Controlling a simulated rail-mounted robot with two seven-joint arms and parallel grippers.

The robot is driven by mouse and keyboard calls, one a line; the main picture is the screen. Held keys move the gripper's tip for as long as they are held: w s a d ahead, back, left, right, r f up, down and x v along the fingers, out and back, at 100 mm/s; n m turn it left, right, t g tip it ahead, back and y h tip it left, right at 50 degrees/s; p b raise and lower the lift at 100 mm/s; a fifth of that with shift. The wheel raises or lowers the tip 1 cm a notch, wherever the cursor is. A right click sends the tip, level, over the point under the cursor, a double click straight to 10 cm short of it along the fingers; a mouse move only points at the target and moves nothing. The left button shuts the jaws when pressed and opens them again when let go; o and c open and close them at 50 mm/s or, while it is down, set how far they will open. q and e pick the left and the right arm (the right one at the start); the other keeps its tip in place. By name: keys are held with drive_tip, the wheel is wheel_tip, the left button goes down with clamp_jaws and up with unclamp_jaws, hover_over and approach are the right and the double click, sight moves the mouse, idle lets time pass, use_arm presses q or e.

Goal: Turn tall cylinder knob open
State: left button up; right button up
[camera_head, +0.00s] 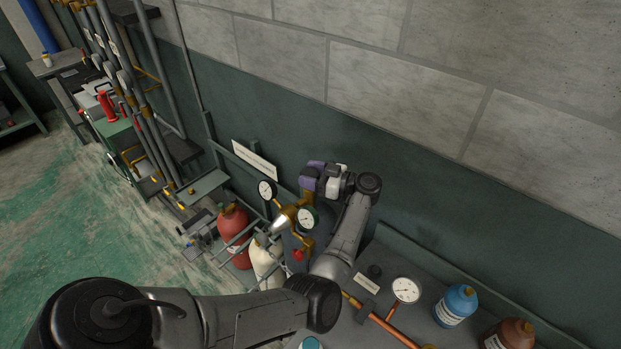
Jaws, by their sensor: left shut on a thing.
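My left arm reaches in from the lower left and bends back toward the wall. Its gripper (307,197) is shut at the top of the regulator assembly, above a dark tall cylinder (292,243). What lies between its fingers is hidden by the gripper; its place fits the tall cylinder's knob. How far the knob is turned cannot be seen. My right gripper is not in view.
A red cylinder (234,236) and a cream cylinder (266,262) stand left of the dark one, behind rails. A bench at the lower right holds a gauge (405,290), copper pipe (378,319), a blue bottle (456,305) and a brown bottle (509,335). The wall is close behind.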

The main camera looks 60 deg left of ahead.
use_arm(q)
drive_tip(key=n+g+h+b, duration=0.1)
drive_tip(key=g+h+b, duration=0.1)
drive_tip(key=n+g+h+b, duration=0.1)
drive_tip(key=n+b, duration=0.1)
drive_tip(key=shift+f+g+h, duration=0.2)
drive_tip(key=shift+g+h, duration=0.2)
drive_tip(key=shift+r+n+g+h+b, duration=0.15)
drive_tip(key=shift+n+g+h+b, duration=0.35)
drive_tip(key=shift+n+h+b, duration=0.45)
drive_tip(key=o, duration=0.9)
drive_tip(key=shift+r, duration=0.1)
